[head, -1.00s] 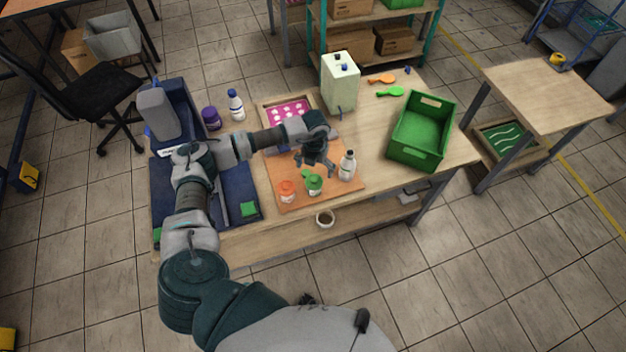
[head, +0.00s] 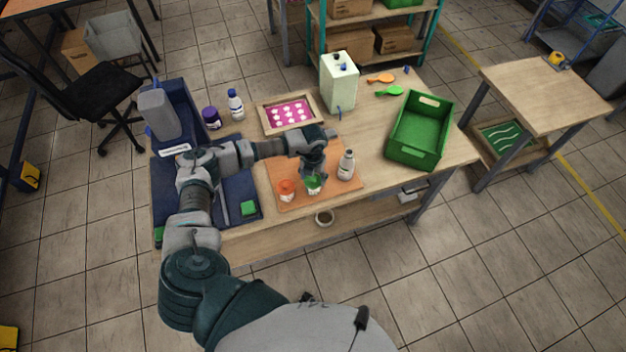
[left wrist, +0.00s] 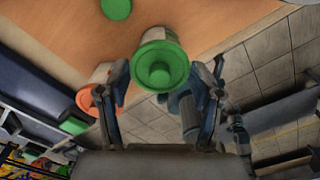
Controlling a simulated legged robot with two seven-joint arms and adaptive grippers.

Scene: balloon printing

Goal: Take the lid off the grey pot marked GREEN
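The grey pot (head: 313,189) stands on the orange board (head: 285,204), with a green top; it also shows in the left wrist view (left wrist: 158,34). In that view the green lid (left wrist: 162,66) is round with a raised middle and sits on the pot. My left gripper (head: 313,177) is right over the pot. In the left wrist view the left gripper (left wrist: 166,75) is open, one finger on each side of the lid, with gaps showing. The pot's marking cannot be read. My right gripper is not in view.
A small green disc (left wrist: 116,8) lies on the board. A green crate (head: 421,131) and a pale dispenser (head: 339,82) stand farther off.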

